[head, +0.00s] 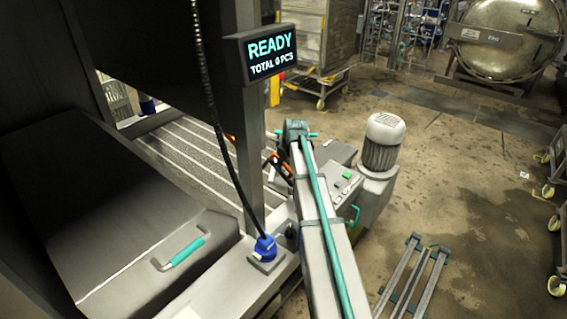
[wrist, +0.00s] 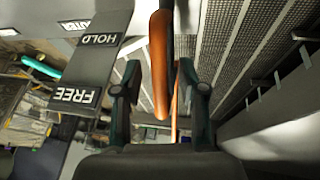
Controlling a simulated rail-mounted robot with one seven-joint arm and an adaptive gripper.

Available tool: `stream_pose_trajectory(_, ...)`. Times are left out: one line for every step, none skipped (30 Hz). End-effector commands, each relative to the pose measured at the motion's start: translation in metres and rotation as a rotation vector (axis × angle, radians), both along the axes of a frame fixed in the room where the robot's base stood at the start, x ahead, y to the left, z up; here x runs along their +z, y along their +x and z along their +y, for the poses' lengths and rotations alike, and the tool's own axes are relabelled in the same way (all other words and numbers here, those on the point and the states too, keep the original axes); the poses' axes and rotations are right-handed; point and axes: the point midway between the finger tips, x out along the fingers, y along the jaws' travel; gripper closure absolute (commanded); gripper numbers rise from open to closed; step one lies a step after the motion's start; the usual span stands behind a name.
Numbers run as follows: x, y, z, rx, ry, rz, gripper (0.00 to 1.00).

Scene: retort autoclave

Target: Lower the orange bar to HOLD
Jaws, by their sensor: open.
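The orange bar (wrist: 158,58) shows in the wrist view as a long rounded bar, coming down from the top edge between my fingers. My gripper (wrist: 160,78) is open, with one dark green finger on each side of the bar and a visible gap to each. A grey label plate (wrist: 97,62) left of the bar reads HOLD above FREE, upside down in this view. In the head view, orange parts (head: 279,164) show beside the far end of my arm, by the grey post; my arm partly hides this area, and the gripper is not clear there.
A display (head: 268,53) on the post reads READY, TOTAL 0 PCS. A slatted conveyor (head: 185,150) lies left of the post. A motor (head: 383,140) stands right of my arm. A black cable hangs to a blue plug (head: 265,248). Floor at right is mostly open.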

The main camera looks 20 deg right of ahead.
Motion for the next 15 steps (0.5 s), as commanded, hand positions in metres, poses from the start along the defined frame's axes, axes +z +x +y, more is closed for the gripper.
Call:
stream_pose_trajectory(-0.0025,0.0016,-0.0001,0.0,0.0,0.001,0.59)
stream_pose_trajectory(-0.0038,0.0022,-0.0001,0.0,0.0,0.0,0.59)
stream_pose_trajectory(-0.0052,0.0027,-0.0001,0.0,0.0,0.0,0.59)
stream_pose_trajectory(-0.0061,0.003,-0.0001,0.0,0.0,0.0,0.59)
stream_pose_trajectory(-0.0068,0.0032,-0.0002,0.0,0.0,0.0,0.59)
stream_pose_trajectory(-0.0074,0.0034,-0.0002,0.0,-0.001,0.0,0.59)
stream_pose_trajectory(-0.0076,0.0034,-0.0002,0.0,-0.001,-0.001,0.59)
stream_pose_trajectory(-0.0076,0.0034,-0.0002,0.0,-0.001,-0.001,0.59)
stream_pose_trajectory(-0.0076,0.0033,-0.0003,0.0,-0.001,-0.001,0.59)
stream_pose_trajectory(-0.0076,0.0033,-0.0003,0.0,-0.001,-0.001,0.59)
stream_pose_trajectory(-0.0076,0.0033,-0.0003,0.0,-0.001,-0.001,0.59)
stream_pose_trajectory(-0.0075,0.0032,-0.0003,0.0,-0.001,0.0,0.59)
stream_pose_trajectory(-0.0075,0.0032,-0.0003,0.0,-0.001,0.0,0.62)
stream_pose_trajectory(-0.0075,0.0032,-0.0003,0.0,-0.001,0.0,0.67)
stream_pose_trajectory(-0.0075,0.0031,-0.0003,0.0,-0.001,0.0,0.74)
